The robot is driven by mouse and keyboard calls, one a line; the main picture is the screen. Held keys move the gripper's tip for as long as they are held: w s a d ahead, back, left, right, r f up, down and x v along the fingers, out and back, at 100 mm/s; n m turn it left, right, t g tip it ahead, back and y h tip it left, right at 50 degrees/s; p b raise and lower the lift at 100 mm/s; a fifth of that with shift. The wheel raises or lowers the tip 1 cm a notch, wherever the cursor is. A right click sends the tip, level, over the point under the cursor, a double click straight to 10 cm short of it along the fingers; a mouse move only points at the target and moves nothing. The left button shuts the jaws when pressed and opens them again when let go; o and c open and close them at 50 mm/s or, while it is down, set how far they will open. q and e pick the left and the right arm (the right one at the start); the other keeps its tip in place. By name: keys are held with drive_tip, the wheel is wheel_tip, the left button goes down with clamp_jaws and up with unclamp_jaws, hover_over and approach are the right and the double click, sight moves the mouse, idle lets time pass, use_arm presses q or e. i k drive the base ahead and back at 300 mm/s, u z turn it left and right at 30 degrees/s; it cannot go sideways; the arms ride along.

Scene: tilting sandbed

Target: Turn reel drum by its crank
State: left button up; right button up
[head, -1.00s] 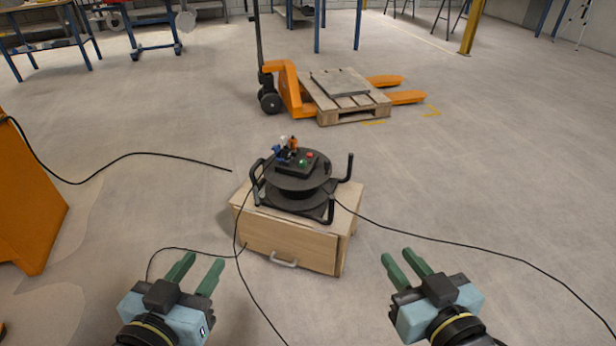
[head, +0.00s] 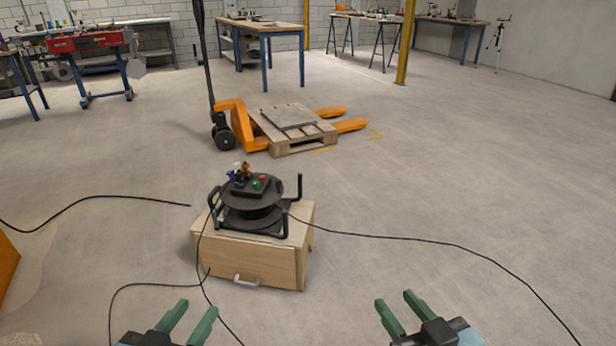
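The black reel drum (head: 252,204) lies flat in a black tubular frame on top of a wooden box (head: 255,262). A control plate (head: 250,186) with red and green buttons and small blue and orange parts sits on its top. A black upright handle (head: 299,186) stands at the right of the reel; I cannot tell whether it is the crank. My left gripper (head: 196,315) is open and empty at the bottom, in front of the box. My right gripper (head: 394,308) is open and empty at the bottom, right of the box. Neither touches the reel.
Black cables (head: 440,242) run from the reel across the floor to both sides. An orange pallet jack (head: 240,126) with a wooden pallet (head: 300,138) stands behind. An orange panel (head: 6,265) is at the left edge.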

sight(245, 214)
drive_tip(key=z, duration=0.6)
drive_tip(key=i, duration=1.3)
drive_tip(key=u, duration=0.45)
drive_tip(key=i, duration=0.9)
drive_tip(key=u, duration=1.25)
drive_tip(key=i, duration=0.25)
drive_tip(key=u, duration=0.2)
